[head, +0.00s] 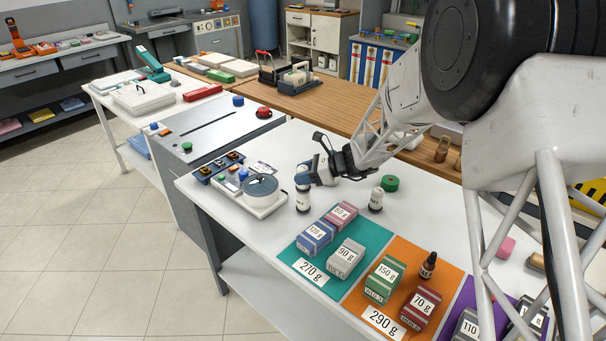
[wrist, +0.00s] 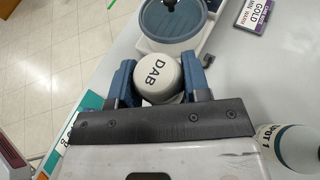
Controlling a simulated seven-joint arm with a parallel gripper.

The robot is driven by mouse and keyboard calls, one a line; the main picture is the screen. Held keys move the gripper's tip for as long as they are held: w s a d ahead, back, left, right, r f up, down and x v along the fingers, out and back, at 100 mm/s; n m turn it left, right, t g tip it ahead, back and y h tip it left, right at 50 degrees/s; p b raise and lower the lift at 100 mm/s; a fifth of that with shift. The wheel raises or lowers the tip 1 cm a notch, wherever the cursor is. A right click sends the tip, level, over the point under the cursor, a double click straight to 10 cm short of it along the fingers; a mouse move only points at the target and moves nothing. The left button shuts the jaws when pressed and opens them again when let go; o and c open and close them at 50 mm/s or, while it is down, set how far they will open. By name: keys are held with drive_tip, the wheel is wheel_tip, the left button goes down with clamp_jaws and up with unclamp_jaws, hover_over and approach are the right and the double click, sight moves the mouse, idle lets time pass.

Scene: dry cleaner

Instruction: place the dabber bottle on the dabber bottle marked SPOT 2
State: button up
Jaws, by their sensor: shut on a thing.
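My gripper (head: 304,178) is shut on a white dabber bottle (head: 302,170), whose round cap marked DAB (wrist: 158,78) shows between the blue fingers in the wrist view. The held bottle is upright in the head view, directly above another white bottle (head: 303,203) standing on the white table. I cannot tell whether the two touch, and the lower bottle's label is too small to read. In the wrist view the held bottle hides the lower one. A third white bottle (head: 376,200) stands to the right; a bottle with a label ending in 1 (wrist: 287,146) shows at the wrist view's lower right.
A green round item (head: 390,183) sits behind the right-hand bottle. A teal mat (head: 289,255) and an orange mat (head: 354,292) with weight-labelled boxes and a dark dropper bottle (head: 428,265) lie in front.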

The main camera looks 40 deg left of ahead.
drive_tip(key=shift+f, duration=0.1)
drive_tip(key=o, duration=1)
drive_tip(key=v, duration=1.2)
idle(0.5)
